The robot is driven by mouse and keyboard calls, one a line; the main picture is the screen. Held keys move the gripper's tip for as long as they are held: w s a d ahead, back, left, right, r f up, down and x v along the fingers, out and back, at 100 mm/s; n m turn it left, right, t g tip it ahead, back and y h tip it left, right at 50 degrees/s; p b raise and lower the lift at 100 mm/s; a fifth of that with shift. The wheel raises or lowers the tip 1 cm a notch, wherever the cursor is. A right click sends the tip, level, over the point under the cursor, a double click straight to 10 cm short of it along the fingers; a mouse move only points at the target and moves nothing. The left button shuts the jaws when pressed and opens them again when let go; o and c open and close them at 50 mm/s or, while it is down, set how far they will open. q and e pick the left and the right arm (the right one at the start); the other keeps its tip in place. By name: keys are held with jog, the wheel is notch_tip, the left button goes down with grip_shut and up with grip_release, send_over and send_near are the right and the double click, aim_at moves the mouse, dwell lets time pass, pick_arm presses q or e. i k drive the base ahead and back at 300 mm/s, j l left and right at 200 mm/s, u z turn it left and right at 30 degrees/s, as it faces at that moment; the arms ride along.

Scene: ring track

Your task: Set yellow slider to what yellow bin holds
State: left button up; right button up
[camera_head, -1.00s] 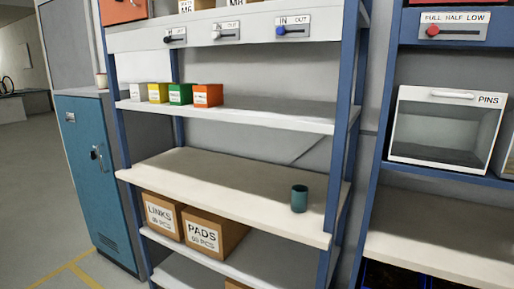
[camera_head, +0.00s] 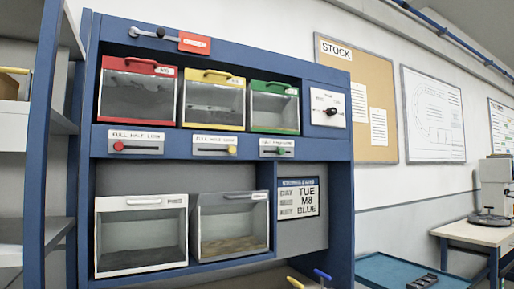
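The yellow bin (camera_head: 216,104) sits in the middle of the upper row of the blue cabinet, with a yellow frame and handle and a clear front. Its inside looks grey; I cannot clearly tell how high its contents reach. The yellow slider (camera_head: 232,150) is a small round knob on a white plate (camera_head: 211,152) below the bin. The knob stands near the right end of its slot. The plate's lettering is small and only partly readable. Neither of my grippers is in view.
The red bin (camera_head: 137,92) and green bin (camera_head: 274,108) flank the yellow one, with a red slider (camera_head: 118,146) and green slider (camera_head: 281,150) below. A white bin (camera_head: 140,235) and a grey bin (camera_head: 232,228) stand underneath. A blue post (camera_head: 42,150) rises at left.

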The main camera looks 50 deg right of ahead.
aim_at(231, 150)
jog(key=l+z, duration=0.15)
jog(key=z, duration=0.95)
